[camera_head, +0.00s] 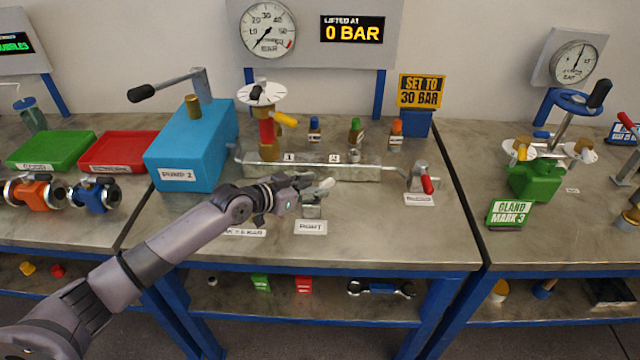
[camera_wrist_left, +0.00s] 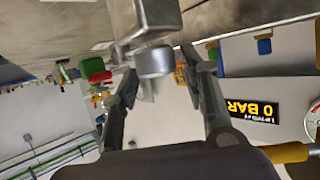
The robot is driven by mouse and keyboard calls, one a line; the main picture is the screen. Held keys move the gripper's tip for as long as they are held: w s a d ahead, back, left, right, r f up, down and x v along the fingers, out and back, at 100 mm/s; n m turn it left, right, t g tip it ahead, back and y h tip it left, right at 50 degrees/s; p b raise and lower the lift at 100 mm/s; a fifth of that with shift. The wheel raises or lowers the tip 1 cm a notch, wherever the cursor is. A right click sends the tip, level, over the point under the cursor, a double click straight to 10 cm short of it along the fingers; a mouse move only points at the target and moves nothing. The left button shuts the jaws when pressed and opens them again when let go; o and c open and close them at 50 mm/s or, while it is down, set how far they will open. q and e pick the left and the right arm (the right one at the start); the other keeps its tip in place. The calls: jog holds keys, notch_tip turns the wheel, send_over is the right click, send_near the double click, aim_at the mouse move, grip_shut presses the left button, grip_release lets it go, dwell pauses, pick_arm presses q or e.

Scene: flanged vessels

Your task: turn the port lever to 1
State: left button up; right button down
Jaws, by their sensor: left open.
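The port lever (camera_head: 325,185) is a pale handle above a small metal block (camera_head: 312,210), behind the white PORT label (camera_head: 310,227). My left gripper (camera_head: 303,181) reaches in from the left, just over this block, and partly hides it and the lever. In the left wrist view, which is upside down, the open fingers (camera_wrist_left: 158,90) stand on either side of a round silver end (camera_wrist_left: 153,62) of a metal part. I cannot tell whether they touch it. The lever's pointing mark cannot be read. My right gripper is not in view.
Behind is a metal manifold (camera_head: 355,173) marked with numbers, with a valve column (camera_head: 266,130) and small bottles. A blue pump box (camera_head: 190,150) stands left. The display (camera_head: 352,29) reads 0 BAR.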

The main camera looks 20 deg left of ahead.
aim_at(320, 186)
pick_arm(q)
jog(key=shift+x, duration=1.55)
grip_shut()
